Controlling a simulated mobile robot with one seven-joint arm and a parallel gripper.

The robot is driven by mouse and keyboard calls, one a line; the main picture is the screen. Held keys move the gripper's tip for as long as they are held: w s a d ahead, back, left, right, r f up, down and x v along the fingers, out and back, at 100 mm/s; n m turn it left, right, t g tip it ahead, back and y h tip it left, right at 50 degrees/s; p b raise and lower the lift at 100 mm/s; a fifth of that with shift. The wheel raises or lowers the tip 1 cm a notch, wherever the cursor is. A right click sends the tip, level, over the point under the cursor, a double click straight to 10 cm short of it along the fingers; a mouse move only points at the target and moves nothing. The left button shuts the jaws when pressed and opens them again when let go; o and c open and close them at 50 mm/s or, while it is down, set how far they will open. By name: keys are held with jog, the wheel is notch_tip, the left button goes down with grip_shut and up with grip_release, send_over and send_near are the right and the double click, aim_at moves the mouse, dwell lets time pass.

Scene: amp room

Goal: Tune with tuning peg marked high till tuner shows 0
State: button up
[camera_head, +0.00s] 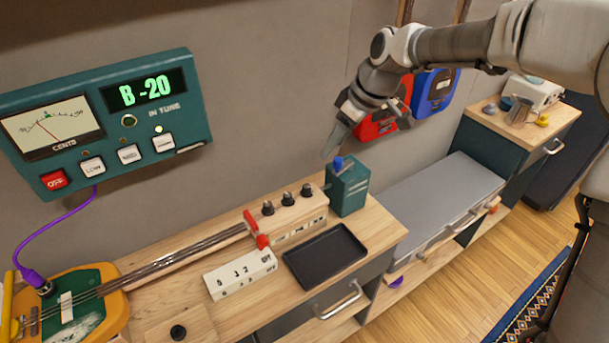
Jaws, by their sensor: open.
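The teal tuner (150,115) on the wall at left reads "B -20" in green, and its needle leans left of centre. Its red button reads OFF, and a lamp is lit above the rightmost white button. A stringed instrument lies on the bench, its neck (180,262) running to a wooden headstock (300,224). Three black tuning pegs (287,198) stand in a row on it; their labels are too small to read. My gripper (338,143) is open and points down, behind and above the pegs, near a blue knob on a teal box (347,190). It appears empty.
A red clamp-like part (256,229) sits at the headstock's left end. A black tray (324,256) and a white numbered block (239,273) lie in front. Red (381,122) and blue (434,92) cases hang on the wall behind my arm. A grey-topped cabinet (430,200) stands right.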

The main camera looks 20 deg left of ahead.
aim_at(308, 186)
jog(key=b+x, duration=0.1)
jog(key=x, duration=1.6)
jog(key=shift+f, duration=0.1)
jog(key=shift+d, duration=0.1)
grip_shut()
